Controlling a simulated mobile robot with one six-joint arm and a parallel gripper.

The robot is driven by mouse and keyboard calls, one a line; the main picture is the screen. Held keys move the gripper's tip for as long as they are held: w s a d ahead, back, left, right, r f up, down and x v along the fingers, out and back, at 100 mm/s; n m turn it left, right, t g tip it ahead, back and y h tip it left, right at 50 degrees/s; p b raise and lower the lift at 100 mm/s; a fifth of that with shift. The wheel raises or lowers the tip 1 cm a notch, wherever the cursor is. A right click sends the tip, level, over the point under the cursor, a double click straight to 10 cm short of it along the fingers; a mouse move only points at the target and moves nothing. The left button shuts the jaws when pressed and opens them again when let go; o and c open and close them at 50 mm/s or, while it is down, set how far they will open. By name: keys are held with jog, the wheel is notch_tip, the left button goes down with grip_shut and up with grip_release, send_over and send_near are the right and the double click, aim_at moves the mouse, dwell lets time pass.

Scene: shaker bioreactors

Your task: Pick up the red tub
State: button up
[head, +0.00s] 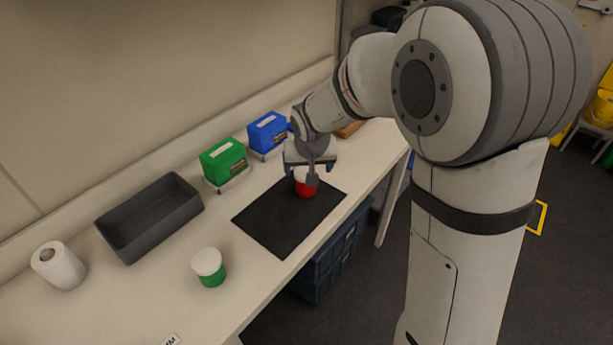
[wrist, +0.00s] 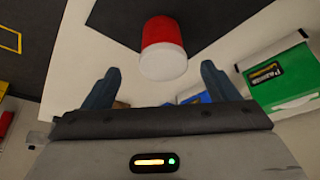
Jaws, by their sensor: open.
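The red tub (head: 306,189) with a white lid stands on the black mat (head: 272,232) on the bench. My gripper (head: 312,172) is over the mat at the tub, and one finger hides part of the lid in the head view. In the wrist view the red tub (wrist: 162,42) shows with its white lid towards me, ahead of and between the two fingertips (wrist: 160,72). The fingers are spread wide apart and nothing is held between them. Whether a finger touches the tub cannot be told.
A green-bodied tub with a white lid (head: 209,267) stands left of the mat. A grey tray (head: 150,218), a paper roll (head: 58,265), a green box (head: 224,161) and a blue box (head: 268,133) stand along the back. The bench between tray and mat is clear.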

aim_at(302, 190)
jog(key=x, duration=0.5)
jog(key=p+x, duration=0.1)
jog(key=x, duration=0.1)
jog(key=shift+s+a+f, duration=0.15)
jog(key=shift+s+f, duration=0.05)
jog(key=shift+f, duration=0.05)
jog(key=c, duration=1.1)
